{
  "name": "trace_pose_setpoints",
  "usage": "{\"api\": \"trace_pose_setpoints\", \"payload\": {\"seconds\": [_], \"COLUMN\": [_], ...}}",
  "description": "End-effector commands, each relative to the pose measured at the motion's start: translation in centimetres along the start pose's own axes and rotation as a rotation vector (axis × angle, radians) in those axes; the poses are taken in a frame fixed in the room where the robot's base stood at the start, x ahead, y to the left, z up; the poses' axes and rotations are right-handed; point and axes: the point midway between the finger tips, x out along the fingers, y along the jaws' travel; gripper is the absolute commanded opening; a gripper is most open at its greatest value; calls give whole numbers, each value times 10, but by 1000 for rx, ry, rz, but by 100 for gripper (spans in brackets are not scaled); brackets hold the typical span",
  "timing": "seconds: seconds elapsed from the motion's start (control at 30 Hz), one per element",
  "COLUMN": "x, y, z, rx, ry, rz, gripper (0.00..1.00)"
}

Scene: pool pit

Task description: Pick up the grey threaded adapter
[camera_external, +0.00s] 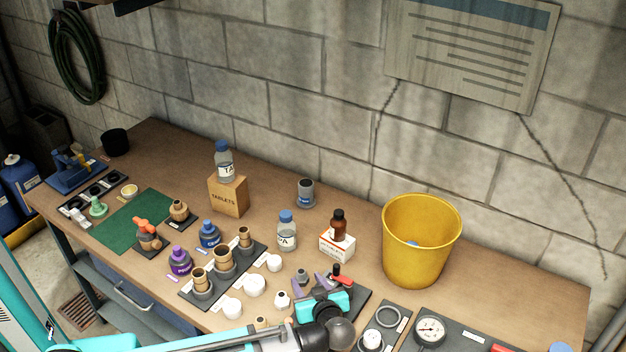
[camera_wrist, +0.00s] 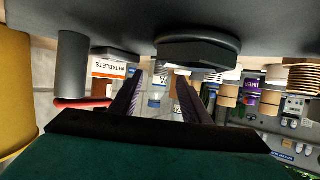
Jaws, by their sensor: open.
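A small grey fitting with a darker opening, which I take as the grey threaded adapter (camera_external: 302,276), stands on the bench just beyond my gripper (camera_external: 309,284). My gripper's purple fingers are apart with nothing visibly held between them. In the wrist view, which looks upside down, the gripper (camera_wrist: 158,75) shows its two fingers spread. A dark grey hexagonal piece (camera_wrist: 198,52), probably the same adapter, shows just past the fingertips, mostly toward the right finger. The exact gap between fingers and adapter cannot be told.
A red-handled piece (camera_external: 341,278) is close right of the gripper. White fittings (camera_external: 255,286) stand to the left. A clear bottle (camera_external: 287,232), a brown bottle (camera_external: 338,224) on a white box (camera_external: 337,246) and a yellow bucket (camera_external: 420,250) stand behind. The bench's back right is clear.

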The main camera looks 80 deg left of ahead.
Motion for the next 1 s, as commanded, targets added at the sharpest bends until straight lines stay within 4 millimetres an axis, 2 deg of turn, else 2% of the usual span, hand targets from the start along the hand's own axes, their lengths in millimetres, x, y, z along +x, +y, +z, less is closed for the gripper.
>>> {"api": "trace_pose_setpoints", "payload": {"seconds": [0.3, 0.4, 1.0], "x": [34, 40, 42], "y": [-2, -2, -2], "z": [-3, -2, -2], "rx": [1, 1, 0], "ry": [0, -1, 0], "rz": [-2, -1, 0], "gripper": [43, 43, 41]}}
